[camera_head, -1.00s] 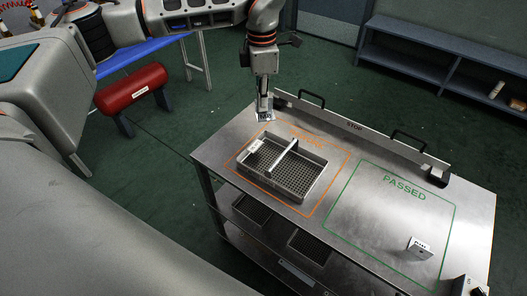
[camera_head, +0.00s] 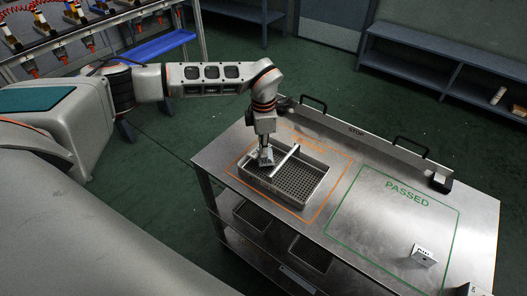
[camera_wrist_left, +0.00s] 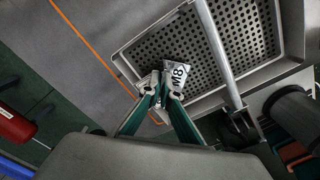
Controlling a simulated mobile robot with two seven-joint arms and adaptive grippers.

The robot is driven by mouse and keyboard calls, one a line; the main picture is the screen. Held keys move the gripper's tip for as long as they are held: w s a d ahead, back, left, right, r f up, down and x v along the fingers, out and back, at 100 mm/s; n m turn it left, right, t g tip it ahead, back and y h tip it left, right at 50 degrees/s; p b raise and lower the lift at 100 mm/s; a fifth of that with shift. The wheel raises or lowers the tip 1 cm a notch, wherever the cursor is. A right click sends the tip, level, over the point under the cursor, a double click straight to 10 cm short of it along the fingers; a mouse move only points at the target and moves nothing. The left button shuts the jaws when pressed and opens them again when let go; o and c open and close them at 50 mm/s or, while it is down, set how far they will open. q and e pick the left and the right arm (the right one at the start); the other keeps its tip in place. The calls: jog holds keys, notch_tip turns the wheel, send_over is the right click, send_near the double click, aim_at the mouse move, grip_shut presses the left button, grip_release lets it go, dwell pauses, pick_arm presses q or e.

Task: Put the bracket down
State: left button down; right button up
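The bracket (camera_wrist_left: 178,76), a small pale metal piece marked M8, is between the fingertips of my left gripper (camera_wrist_left: 161,84) in the left wrist view. In the head view my left gripper (camera_head: 264,160) points down over the left part of the grey perforated tray (camera_head: 297,204). The tray also shows in the left wrist view (camera_wrist_left: 133,66), where the bracket overlaps its rim. I cannot tell whether the bracket touches the tray. Another labelled bracket (camera_head: 423,255) stands in the green PASSED outline (camera_head: 405,193). My right gripper is not in view.
The tray has a divider bar (camera_head: 285,158) and sits in an orange outline on the metal table (camera_head: 345,180). The middle of the PASSED area is clear.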

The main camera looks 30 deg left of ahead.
pick_arm(q)
jog(key=shift+f, duration=0.55)
jog(key=c, duration=2.3)
grip_release()
jog(key=shift+f, duration=0.15)
notch_tip(320, 180, up, 12)
jog(key=shift+r, duration=0.2)
